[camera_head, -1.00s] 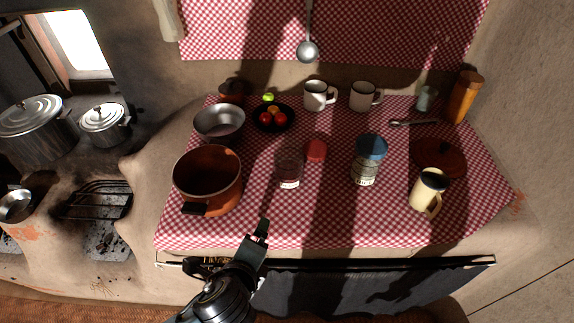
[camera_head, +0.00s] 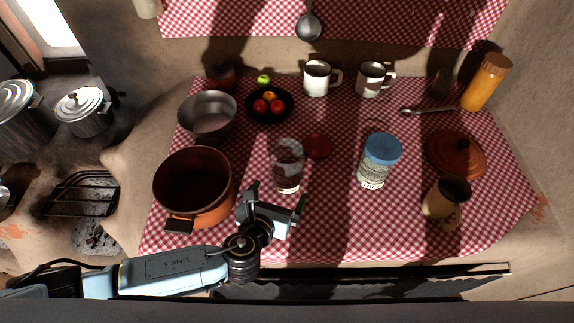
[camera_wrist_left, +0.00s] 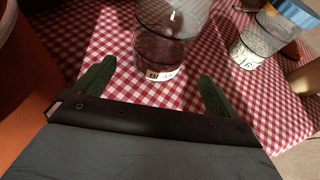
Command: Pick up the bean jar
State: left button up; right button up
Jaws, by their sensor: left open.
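The bean jar (camera_head: 288,164) is a clear glass jar with dark red contents low inside and a small label near its base. It stands upright and open-topped on the checked cloth. My right gripper is not in view.
An orange pot (camera_head: 196,185) stands close left of my gripper. A blue-lidded jar (camera_head: 379,160) stands to the right, with a tan mug (camera_head: 446,203) beyond it. A fruit bowl (camera_head: 269,104) and white mugs (camera_head: 317,78) are behind. Cloth between the two jars is clear.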

aim_at(282, 184)
pick_arm(q)
jog(key=x, duration=0.3)
jog(key=shift+w+f, duration=0.15)
jog(key=shift+w, duration=0.05)
jog(key=shift+w+d+f+b, duration=0.1)
jog(key=shift+w+b, duration=0.1)
jog(key=shift+w, duration=0.1)
jog(key=shift+w+d+b, duration=0.1)
jog(key=shift+w+b, duration=0.05)
jog(key=shift+w, duration=0.2)
jog(key=b+x, duration=0.1)
jog(key=x, duration=0.2)
jog(key=shift+w+f, duration=0.1)
jog(key=shift+w, duration=0.2)
jog(key=shift+w+d, duration=0.1)
jog(key=shift+w, duration=0.05)
jog(key=shift+c, duration=0.5)
jog(key=c, duration=1.2)
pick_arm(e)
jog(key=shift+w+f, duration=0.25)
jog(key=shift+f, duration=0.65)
